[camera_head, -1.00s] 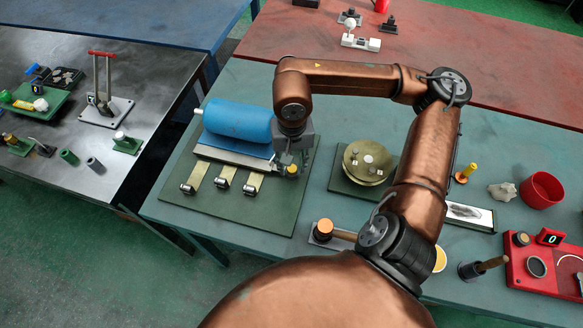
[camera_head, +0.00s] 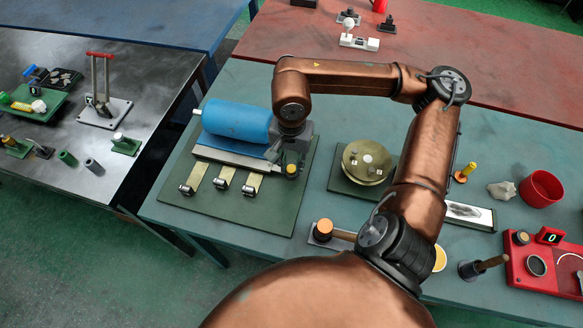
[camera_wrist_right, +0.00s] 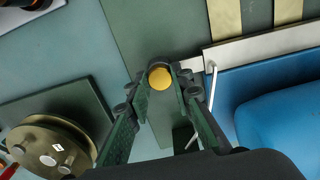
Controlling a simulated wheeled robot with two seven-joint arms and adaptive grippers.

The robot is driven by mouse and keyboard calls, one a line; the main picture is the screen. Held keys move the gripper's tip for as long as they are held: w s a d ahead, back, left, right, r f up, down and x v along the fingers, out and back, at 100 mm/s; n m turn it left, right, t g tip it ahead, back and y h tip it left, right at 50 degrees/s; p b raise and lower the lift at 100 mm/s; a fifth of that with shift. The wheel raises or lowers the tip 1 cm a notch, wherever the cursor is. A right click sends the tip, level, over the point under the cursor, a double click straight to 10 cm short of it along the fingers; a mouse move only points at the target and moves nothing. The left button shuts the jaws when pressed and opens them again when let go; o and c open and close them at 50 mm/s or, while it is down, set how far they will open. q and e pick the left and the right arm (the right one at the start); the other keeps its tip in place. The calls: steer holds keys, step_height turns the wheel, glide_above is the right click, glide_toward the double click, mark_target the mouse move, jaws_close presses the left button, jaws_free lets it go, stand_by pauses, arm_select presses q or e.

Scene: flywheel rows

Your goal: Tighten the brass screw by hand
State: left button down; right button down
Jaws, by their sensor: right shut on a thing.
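The brass screw (camera_head: 291,170) has a yellow round head in a dark collar, at the right end of the grey metal bar (camera_head: 232,156) on a dark green board (camera_head: 240,212). It also shows in the right wrist view (camera_wrist_right: 160,77), between the fingertips. My right gripper (camera_head: 288,164) reaches down over it and is shut on the screw, a finger on each side in the wrist view. The screw's shaft is hidden. My left gripper is not in view.
A blue cylinder (camera_head: 235,120) lies close beside my right gripper. Several brass strips with rollers extend from the bar. A round brass wheel (camera_head: 366,162) stands on another green board to the right. A red cup (camera_head: 541,188) stands further right.

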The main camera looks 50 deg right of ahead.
mark_target(291, 168)
stand_by(0.3)
steer(key=m, duration=0.4)
steer(key=c, duration=2)
jaws_free()
steer(key=shift+r, duration=0.1)
steer(key=shift+r+p, duration=0.65)
steer(key=shift+r, duration=0.8)
steer(key=shift+o, duration=0.6)
steer(key=o, duration=0.4)
